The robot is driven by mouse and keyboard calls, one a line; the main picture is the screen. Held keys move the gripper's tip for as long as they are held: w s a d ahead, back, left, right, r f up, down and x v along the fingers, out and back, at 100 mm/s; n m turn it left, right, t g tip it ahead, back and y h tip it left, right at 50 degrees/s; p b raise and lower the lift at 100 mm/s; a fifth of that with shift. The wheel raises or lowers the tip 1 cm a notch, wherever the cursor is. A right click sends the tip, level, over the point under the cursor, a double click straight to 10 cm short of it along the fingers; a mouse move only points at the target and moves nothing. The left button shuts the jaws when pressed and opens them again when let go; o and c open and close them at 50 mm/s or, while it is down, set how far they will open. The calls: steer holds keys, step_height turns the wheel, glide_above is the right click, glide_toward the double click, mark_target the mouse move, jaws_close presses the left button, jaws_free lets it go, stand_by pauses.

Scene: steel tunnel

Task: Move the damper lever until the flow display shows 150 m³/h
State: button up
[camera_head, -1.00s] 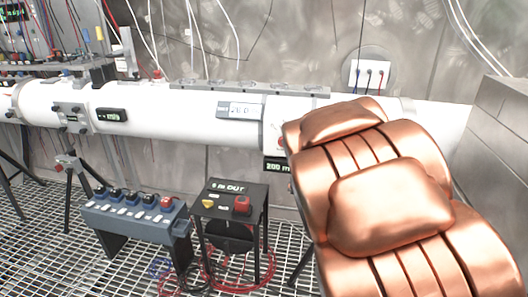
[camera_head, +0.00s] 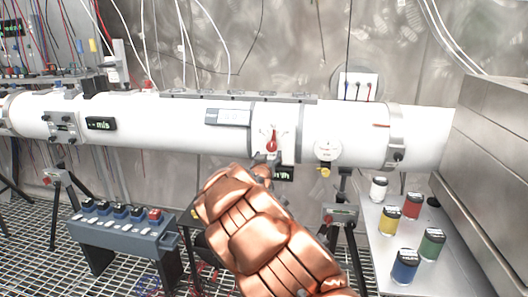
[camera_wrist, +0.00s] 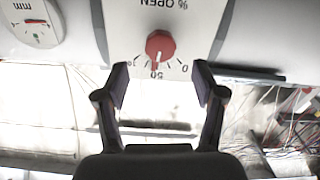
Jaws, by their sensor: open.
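The damper lever (camera_head: 271,141) is red and sits on a white plate on the front of the white duct. In the wrist view the lever (camera_wrist: 160,45) shows upside down as a red knob above a scale with 0 and 50 marks and the words "% OPEN". Its pale pointer is near 50. My gripper (camera_wrist: 162,78) is open, its two fingers apart just short of the knob, and nothing is between them. The flow display (camera_head: 284,174) is under the duct, mostly hidden by my arm; only part of its unit shows, not the number.
A round dial gauge (camera_head: 327,150) is on the duct right of the lever. A table (camera_head: 383,272) at right holds several coloured cans. A blue switch box (camera_head: 125,230) stands at left on the grating floor. A metal block (camera_head: 490,150) bounds the right side.

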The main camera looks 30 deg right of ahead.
mark_target(271, 148)
steer(key=p+x, duration=0.1)
steer(key=x, duration=0.4)
steer(key=shift+w+d+r, duration=0.15)
steer(key=shift+w+d, duration=0.25)
steer(key=shift+w, duration=0.2)
steer(key=shift+w+d, duration=0.35)
steer(key=shift+c, duration=0.4)
steer(key=c, duration=1.1)
steer(key=shift+o, duration=0.2)
steer(key=shift+p, duration=0.3)
